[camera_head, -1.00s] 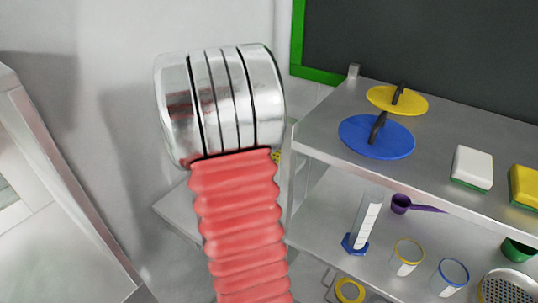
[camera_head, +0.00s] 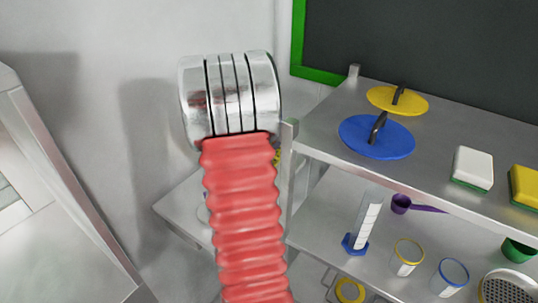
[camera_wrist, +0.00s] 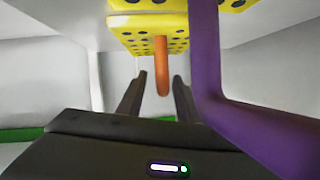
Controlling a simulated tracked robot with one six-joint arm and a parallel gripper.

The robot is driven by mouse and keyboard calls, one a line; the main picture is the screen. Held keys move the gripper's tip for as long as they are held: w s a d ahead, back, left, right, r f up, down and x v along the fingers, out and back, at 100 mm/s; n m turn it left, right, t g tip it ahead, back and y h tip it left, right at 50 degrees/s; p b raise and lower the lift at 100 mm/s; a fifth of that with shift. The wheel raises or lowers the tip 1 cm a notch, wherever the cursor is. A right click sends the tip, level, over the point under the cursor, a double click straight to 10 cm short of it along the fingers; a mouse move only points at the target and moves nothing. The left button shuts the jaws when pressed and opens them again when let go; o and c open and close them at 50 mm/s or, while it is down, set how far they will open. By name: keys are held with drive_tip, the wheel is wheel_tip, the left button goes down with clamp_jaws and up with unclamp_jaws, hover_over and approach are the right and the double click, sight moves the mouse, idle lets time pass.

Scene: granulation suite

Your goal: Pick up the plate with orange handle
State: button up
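In the wrist view, a yellow plate (camera_wrist: 152,22) dotted with dark holes is at the top. Its orange handle (camera_wrist: 162,68) points down from it in the picture. My gripper (camera_wrist: 159,76) is open, with dark fingers apart on either side of the handle as seen. I cannot tell whether the handle is fully between them in depth. In the head view, my arm covers the gripper and most of that area; only a small yellow dotted bit (camera_head: 277,157) shows beside it.
A purple bar (camera_wrist: 207,70) bends close by on the right in the wrist view, near my right finger. In the head view, a steel shelf (camera_head: 335,130) holds a blue disc (camera_head: 362,142), a yellow disc (camera_head: 412,104) and a white block (camera_head: 472,166). A purple scoop (camera_head: 401,204) lies below.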

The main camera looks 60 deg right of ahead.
drive_tip(key=shift+x, duration=1.75)
drive_tip(key=shift+r, duration=0.1)
drive_tip(key=shift+c, duration=0.6)
clamp_jaws()
